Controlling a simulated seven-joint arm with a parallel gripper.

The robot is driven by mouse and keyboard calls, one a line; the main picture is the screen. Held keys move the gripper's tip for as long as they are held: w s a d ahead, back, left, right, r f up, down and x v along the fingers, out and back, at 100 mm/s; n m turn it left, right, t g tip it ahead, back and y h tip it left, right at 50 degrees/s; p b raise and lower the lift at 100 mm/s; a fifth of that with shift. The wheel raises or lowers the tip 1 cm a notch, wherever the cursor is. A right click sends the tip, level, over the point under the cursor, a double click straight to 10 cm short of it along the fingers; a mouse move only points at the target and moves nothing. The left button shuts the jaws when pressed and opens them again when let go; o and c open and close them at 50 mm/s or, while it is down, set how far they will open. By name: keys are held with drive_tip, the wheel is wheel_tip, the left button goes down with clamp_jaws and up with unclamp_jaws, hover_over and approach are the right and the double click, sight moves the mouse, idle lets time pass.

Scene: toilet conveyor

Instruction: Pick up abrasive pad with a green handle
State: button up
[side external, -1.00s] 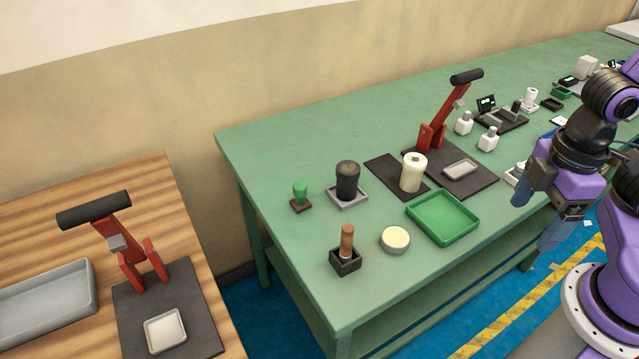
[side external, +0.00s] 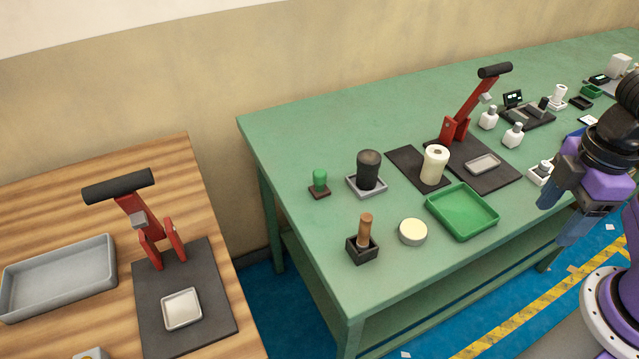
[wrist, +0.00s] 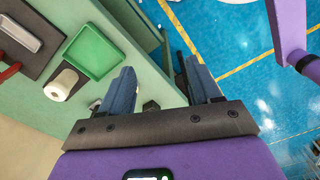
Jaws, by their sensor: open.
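The abrasive pad with a green handle (side external: 319,181) stands upright near the far left corner of the green table, its dark square pad down on the tabletop. My gripper (side external: 556,225) is at the right, beyond the table's front edge and well apart from the pad. In the wrist view my gripper (wrist: 160,88) has its two blue fingers spread wide with nothing between them. The green-handled pad does not show clearly in the wrist view.
Near the pad stand a black cylinder on a grey tray (side external: 367,184), a wooden-handled tool in a black holder (side external: 364,245), a round cream tin (side external: 412,232), a white roll (side external: 434,165) and a green tray (side external: 462,212). A red lever press (side external: 462,115) stands behind.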

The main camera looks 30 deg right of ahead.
drive_tip(key=m, duration=0.3)
hover_over(320, 172)
drive_tip(key=f, duration=1.2)
drive_tip(key=shift+w+a+f, duration=0.15)
drive_tip(key=shift+a+f, duration=0.15)
drive_tip(key=shift+f, duration=0.05)
drive_tip(key=f, duration=0.4)
drive_tip(key=shift+s+d, duration=0.2)
drive_tip(key=shift+d, duration=0.1)
drive_tip(key=shift+f, duration=0.55)
drive_tip(key=c, duration=1.1)
